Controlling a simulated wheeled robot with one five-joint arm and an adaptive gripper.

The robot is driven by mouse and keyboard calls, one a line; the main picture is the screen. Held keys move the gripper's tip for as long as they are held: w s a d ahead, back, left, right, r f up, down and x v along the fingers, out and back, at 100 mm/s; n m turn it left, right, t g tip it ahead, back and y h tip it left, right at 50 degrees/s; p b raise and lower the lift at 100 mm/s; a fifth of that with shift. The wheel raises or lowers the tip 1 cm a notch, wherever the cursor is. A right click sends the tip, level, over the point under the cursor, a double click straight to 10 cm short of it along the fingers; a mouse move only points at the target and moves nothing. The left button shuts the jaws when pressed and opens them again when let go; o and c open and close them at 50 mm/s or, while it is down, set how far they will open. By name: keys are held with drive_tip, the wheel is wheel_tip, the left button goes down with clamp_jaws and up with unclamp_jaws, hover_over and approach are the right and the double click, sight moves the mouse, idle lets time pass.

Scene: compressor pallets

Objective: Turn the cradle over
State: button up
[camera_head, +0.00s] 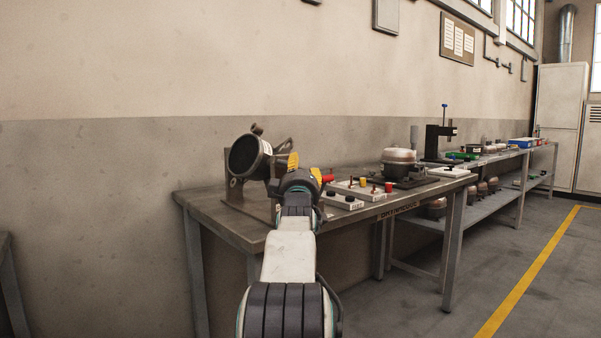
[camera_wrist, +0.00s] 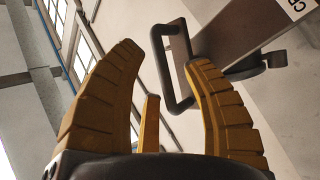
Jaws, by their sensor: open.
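The cradle (camera_head: 248,156) stands at the left end of the workbench. Its dark round part is tilted on a stand, and my arm partly hides its right side. My gripper (camera_head: 305,166) is just right of the cradle in the head view. In the wrist view my gripper (camera_wrist: 164,57) has its yellow fingers spread, with the handle showing between and beyond the tips. Nothing is gripped.
The workbench (camera_head: 225,215) runs back to the right. White trays (camera_head: 342,202) with small red, yellow and black parts lie right of my gripper. A compressor (camera_head: 398,163) and a black press (camera_head: 434,140) stand farther back. The floor right of the bench is clear.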

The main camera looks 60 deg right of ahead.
drive_tip(key=shift+x, duration=0.9)
clamp_jaws()
